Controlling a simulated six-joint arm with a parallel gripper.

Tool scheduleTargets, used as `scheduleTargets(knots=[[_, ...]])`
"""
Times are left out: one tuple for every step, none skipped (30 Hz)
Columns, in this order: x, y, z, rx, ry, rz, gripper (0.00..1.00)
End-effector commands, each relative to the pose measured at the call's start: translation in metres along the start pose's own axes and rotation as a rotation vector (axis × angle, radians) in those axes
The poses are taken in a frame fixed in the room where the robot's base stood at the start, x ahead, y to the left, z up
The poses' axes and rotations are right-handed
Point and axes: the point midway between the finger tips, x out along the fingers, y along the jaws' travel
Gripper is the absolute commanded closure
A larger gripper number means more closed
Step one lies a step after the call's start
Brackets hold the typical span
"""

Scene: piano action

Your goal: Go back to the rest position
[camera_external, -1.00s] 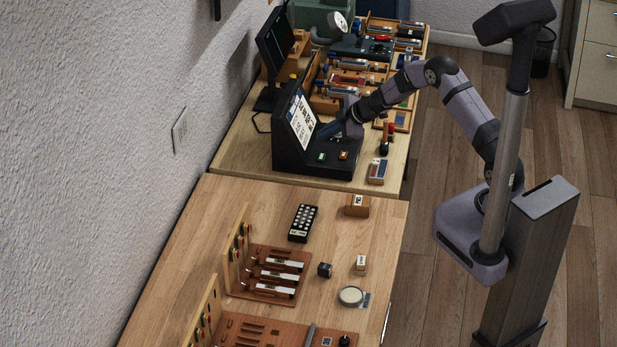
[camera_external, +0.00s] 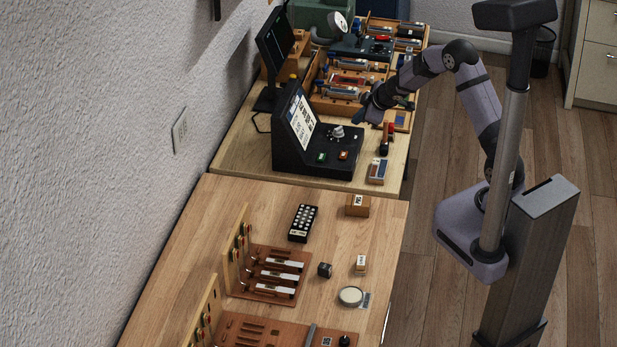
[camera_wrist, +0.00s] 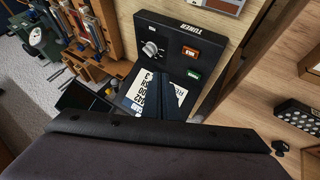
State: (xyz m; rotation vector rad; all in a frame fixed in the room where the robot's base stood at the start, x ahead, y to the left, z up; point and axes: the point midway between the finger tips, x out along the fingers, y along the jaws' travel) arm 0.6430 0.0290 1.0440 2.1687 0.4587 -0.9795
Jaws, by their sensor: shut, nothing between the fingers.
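My gripper (camera_external: 362,112) is in the air just above and to the right of the black tuner console (camera_external: 290,150) in the external view. Its fingers (camera_wrist: 172,106) look shut and empty in the wrist view, where they cover part of the printed display. The console has a silver-grey knob (camera_external: 338,131), a green button (camera_external: 321,157) and an orange button (camera_external: 343,155). The wrist view also shows the knob (camera_wrist: 150,48), the orange button (camera_wrist: 190,52) and the green button (camera_wrist: 194,74). My gripper appears apart from the knob.
A monitor (camera_external: 274,45) stands behind the console by the wall. Wooden tool trays (camera_external: 335,104) lie behind my gripper. A red-and-black tool (camera_external: 387,138) and a small block (camera_external: 377,171) sit right of the console. The nearer bench holds a black keypad (camera_external: 303,223) and wooden racks (camera_external: 270,273).

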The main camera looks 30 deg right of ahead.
Motion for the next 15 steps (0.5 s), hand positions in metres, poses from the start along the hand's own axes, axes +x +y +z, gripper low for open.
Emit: scheduleTargets(knots=[[-0.023, 0.003, 0.019, 0.069, -0.061, 0.017, 1.0], [-0.036, 0.002, 0.032, 0.114, -0.1, 0.021, 1.0], [-0.053, -0.002, 0.05, 0.172, -0.155, 0.023, 1.0], [-0.066, -0.006, 0.063, 0.217, -0.195, 0.022, 1.0], [-0.079, -0.012, 0.076, 0.261, -0.235, 0.017, 1.0], [-0.097, -0.022, 0.094, 0.319, -0.289, 0.007, 1.0], [-0.11, -0.031, 0.107, 0.362, -0.328, -0.003, 1.0], [-0.123, -0.041, 0.119, 0.402, -0.365, -0.016, 1.0], [-0.139, -0.055, 0.133, 0.455, -0.412, -0.036, 1.0], [-0.151, -0.067, 0.143, 0.49, -0.445, -0.052, 1.0], [-0.162, -0.078, 0.152, 0.526, -0.475, -0.07, 1.0], [-0.176, -0.093, 0.162, 0.568, -0.512, -0.094, 1.0], [-0.185, -0.103, 0.169, 0.597, -0.536, -0.113, 1.0], [-0.194, -0.114, 0.175, 0.624, -0.559, -0.131, 1.0], [-0.205, -0.127, 0.181, 0.656, -0.586, -0.154, 1.0]])
